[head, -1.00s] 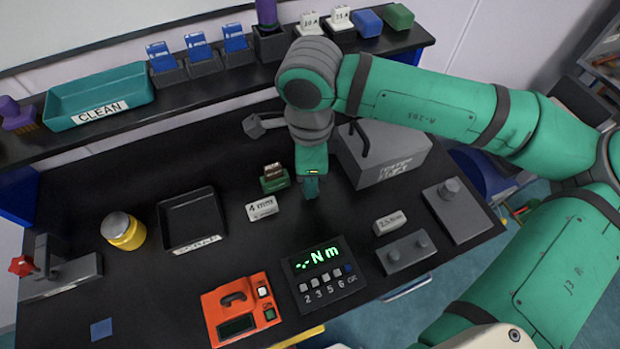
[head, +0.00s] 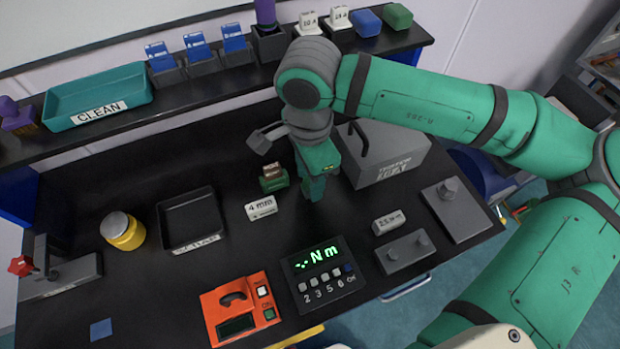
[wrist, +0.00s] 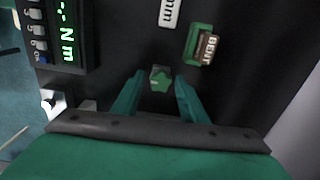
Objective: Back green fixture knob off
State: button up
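A small green knob (wrist: 160,78) shows in the wrist view, between and just beyond the tips of my fingers. In the head view I cannot make it out; my gripper (head: 314,192) seems to cover that spot. In the wrist view my gripper (wrist: 160,83) is open, one finger on each side of the knob, with dark gaps between knob and fingers. A green block (wrist: 194,40) with a brown piece labelled BENT (wrist: 208,48) sits beyond and right of the knob. The same green block (head: 273,184) stands left of my gripper in the head view.
A 4 mm label block (head: 261,208) lies left of my gripper. The lit Nm display (head: 322,285) is in front. A grey box with a handle (head: 395,160) stands close on the right. The black scrap tray (head: 190,190) is further left.

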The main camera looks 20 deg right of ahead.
jog(key=m, duration=0.4)
jog(key=shift+m, duration=0.4)
jog(key=m, duration=1.3)
jog(key=shift+m, duration=0.3)
jog(key=c, duration=0.9)
jog(key=n, duration=0.4)
jog(key=shift+n, duration=0.3)
